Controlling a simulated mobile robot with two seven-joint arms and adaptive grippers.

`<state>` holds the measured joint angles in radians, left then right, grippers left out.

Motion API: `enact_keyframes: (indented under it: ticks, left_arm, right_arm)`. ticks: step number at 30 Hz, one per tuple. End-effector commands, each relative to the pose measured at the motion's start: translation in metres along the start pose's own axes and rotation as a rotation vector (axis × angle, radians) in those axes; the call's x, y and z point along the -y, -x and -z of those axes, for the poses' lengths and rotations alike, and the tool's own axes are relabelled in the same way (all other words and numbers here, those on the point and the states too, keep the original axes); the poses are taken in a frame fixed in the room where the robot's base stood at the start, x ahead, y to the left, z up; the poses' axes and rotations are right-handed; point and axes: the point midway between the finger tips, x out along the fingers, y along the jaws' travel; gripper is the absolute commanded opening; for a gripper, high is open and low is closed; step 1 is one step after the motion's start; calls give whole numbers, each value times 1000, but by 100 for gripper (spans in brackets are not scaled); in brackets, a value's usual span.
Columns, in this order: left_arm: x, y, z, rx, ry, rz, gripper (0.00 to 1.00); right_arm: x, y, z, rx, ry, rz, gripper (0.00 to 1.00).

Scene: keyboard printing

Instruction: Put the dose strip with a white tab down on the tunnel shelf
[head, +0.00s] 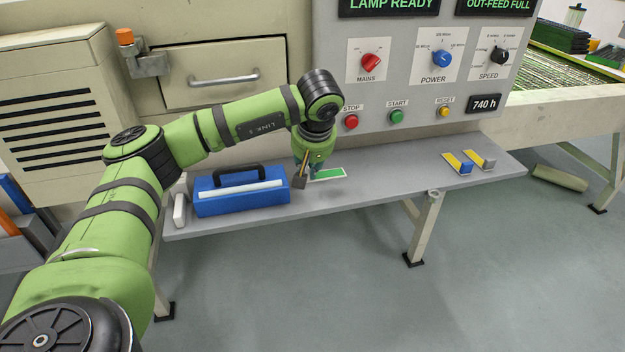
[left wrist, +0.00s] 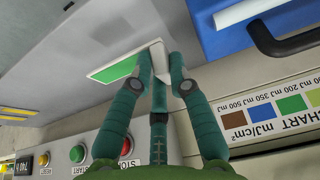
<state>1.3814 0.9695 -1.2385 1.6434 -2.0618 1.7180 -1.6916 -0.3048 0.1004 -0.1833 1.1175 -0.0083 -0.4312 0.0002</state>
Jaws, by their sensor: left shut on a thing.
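The dose strip is green with a pale border and a white tab. In the head view its green part (head: 328,174) sticks out to the right of my left gripper (head: 306,176), over the tunnel shelf (head: 385,181). In the left wrist view the green part (left wrist: 116,68) lies left of the fingers. The white tab (left wrist: 160,62) is between the fingertips of my left gripper (left wrist: 162,66), shut on it. The strip is low and roughly level with the shelf; I cannot tell whether it touches. My right gripper is not in view.
A blue box (head: 215,204) with a black handle stands left of the gripper. Two yellow strips, one with a blue tab (head: 465,168) and one with a grey tab (head: 488,163), lie at the right. The shelf between is clear. The control panel (head: 420,92) rises behind.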

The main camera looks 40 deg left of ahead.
Motion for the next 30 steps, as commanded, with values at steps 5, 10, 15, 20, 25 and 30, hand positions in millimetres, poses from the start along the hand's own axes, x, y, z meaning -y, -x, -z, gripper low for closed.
enact_keyframes:
  ticks: [5,10,15,20,25,30]
  left_arm:
    - [-6,-14,9,0,-2,1,0]
    - [-7,-28,4,1,-3,1,0]
    - [-6,-50,-6,1,-3,2,0]
    - [-7,-52,-6,0,-2,-1,0]
    - [-6,-53,-7,0,-2,0,0]
    - [-7,-52,-7,0,-2,-1,43]
  right_arm:
    - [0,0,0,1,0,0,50]
    - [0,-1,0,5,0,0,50]
    - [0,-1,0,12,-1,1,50]
    - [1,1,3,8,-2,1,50]
    - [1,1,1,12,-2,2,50]
    - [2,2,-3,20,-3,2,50]
